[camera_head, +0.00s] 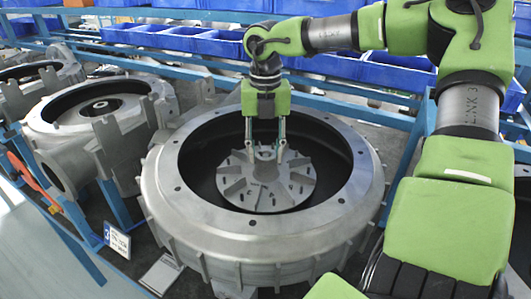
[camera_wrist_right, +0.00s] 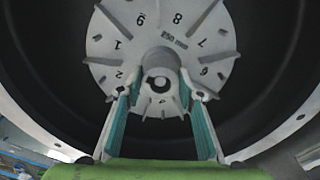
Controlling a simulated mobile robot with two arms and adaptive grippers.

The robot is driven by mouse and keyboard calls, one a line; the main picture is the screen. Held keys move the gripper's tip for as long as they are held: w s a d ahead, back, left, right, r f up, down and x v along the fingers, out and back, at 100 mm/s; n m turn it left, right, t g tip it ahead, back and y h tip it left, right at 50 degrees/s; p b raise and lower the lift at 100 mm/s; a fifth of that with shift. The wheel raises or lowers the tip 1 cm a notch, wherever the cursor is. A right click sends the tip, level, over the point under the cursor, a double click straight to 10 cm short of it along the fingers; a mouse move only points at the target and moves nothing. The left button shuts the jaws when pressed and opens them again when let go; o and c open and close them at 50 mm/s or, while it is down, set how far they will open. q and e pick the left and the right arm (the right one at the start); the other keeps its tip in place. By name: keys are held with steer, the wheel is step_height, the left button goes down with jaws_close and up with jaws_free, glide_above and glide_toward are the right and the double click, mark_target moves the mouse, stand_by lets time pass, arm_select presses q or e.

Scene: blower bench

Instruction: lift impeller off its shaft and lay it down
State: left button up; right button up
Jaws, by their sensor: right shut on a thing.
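The grey impeller (camera_head: 264,189), a finned disc with a central hub, sits inside the dark bowl of the round blower housing (camera_head: 163,207). In the right wrist view the impeller (camera_wrist_right: 133,47) shows numbered segments and a "250 mm" mark, with its hub (camera_wrist_right: 159,62) in the middle. My right gripper (camera_head: 266,152) reaches down from above with a finger on each side of the hub area. It is shut on the impeller; in the right wrist view its teal fingers (camera_wrist_right: 160,100) flank the hub. The shaft cannot be made out clearly. My left gripper is not in view.
More grey blower housings (camera_head: 93,110) stand at the left, close to this one. Blue bins (camera_head: 200,40) line the back behind blue rails. A small sign with a blue "3" (camera_head: 117,240) stands front left. The housing rim encircles my right gripper.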

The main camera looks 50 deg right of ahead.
steer(key=shift+r+p, duration=1.5)
steer(key=shift+r, duration=1.6)
steer(key=shift+r, duration=0.1)
